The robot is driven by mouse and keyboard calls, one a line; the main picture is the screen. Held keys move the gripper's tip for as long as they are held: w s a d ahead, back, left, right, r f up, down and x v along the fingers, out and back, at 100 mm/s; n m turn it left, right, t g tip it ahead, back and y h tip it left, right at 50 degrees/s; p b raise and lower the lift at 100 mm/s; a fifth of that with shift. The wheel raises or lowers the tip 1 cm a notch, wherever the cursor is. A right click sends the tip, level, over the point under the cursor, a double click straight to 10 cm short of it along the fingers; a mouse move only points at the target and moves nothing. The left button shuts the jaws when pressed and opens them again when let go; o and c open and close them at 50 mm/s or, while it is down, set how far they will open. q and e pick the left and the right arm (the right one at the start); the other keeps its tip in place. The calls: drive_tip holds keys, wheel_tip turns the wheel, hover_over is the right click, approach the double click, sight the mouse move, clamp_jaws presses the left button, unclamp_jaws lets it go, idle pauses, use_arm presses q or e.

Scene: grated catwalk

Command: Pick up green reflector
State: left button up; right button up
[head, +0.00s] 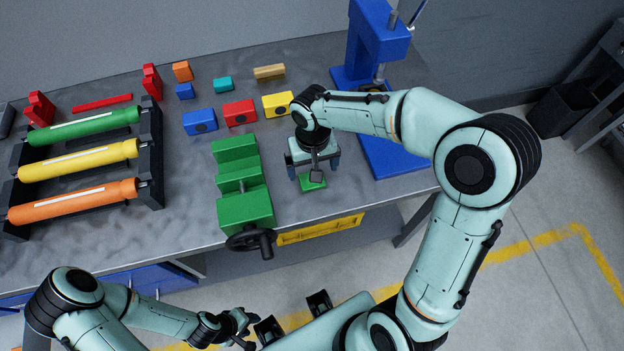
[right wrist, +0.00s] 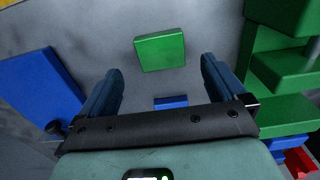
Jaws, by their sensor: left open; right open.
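The green reflector, a small flat green square, lies on the grey bench top (head: 180,165) in the head view (head: 313,184). It shows whole in the right wrist view (right wrist: 160,52). My right gripper (head: 314,175) points down just above it, open and empty. In the right wrist view its two fingers (right wrist: 162,72) stand apart, with the reflector beyond their tips, roughly centred between them. My left gripper (head: 293,316) is open and empty at the bottom of the head view, low in front of the bench.
A green vise (head: 243,190) stands just left of the reflector, and a blue press (head: 380,150) stands to its right. Red, blue and yellow blocks (head: 278,104) lie behind. A rack with coloured rollers (head: 80,160) is at the left. A yellow drawer front (head: 320,229) is below.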

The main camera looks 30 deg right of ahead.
sight(306, 186)
wheel_tip(306, 186, down, 4)
drive_tip(key=shift+s+a+f, duration=0.15)
drive_tip(key=shift+f, duration=0.05)
drive_tip(key=c, duration=1.1)
drive_tip(key=shift+r, duration=0.15)
